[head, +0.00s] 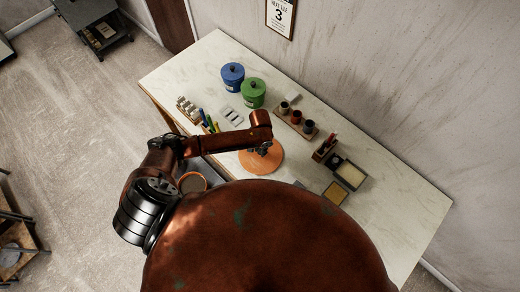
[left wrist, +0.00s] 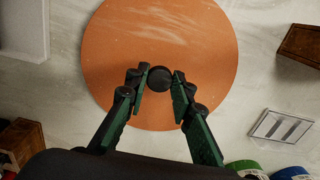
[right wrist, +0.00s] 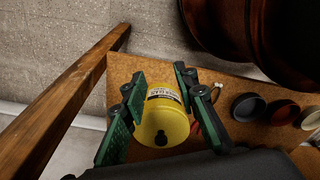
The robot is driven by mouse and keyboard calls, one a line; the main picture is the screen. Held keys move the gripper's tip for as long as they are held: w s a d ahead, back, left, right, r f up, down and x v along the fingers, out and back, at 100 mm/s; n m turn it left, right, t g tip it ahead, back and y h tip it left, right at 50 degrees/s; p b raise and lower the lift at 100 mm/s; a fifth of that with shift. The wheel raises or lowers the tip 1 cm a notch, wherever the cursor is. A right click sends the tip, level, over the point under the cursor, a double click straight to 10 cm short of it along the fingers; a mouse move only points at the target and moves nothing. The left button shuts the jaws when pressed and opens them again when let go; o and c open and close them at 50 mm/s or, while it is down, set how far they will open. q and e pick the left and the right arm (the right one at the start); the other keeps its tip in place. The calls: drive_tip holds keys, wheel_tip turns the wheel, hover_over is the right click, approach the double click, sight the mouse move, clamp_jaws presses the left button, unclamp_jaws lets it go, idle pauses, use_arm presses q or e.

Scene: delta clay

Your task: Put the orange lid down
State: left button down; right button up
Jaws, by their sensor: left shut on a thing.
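The orange lid (head: 264,162) is a flat round disc with a dark knob. In the left wrist view the lid (left wrist: 170,30) fills the upper middle, with its knob (left wrist: 159,79) between my fingertips. My left gripper (left wrist: 160,80) is shut on the knob. In the head view my left gripper (head: 264,149) is over the light worktop; I cannot tell whether the lid touches it. An open round container with an orange rim (head: 192,182) stands left of the lid, partly hidden by my arm. My right gripper (right wrist: 158,80) is open, its fingers apart around a yellow lidded canister (right wrist: 162,118).
Blue (head: 232,77) and green (head: 252,93) canisters stand behind the lid on the worktop (head: 190,60). A rack of small jars (head: 296,119), a wooden tool holder (head: 325,147) and a pale square tray (head: 350,174) lie to its right. The right end of the worktop is clear.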

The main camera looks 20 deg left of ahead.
use_arm(q)
drive_tip(key=shift+s+r, duration=0.15)
drive_tip(key=shift+s, duration=0.4)
drive_tip(key=shift+w, duration=0.1)
drive_tip(key=c, duration=1.9)
unclamp_jaws()
drive_tip(key=shift+w+f, duration=0.3)
drive_tip(key=shift+o, duration=0.9)
drive_tip(key=shift+s, duration=0.1)
drive_tip(key=shift+o, duration=0.2)
drive_tip(key=shift+s+r, duration=0.15)
use_arm(e)
drive_tip(key=shift+s+d, duration=0.25)
drive_tip(key=shift+s, duration=0.5)
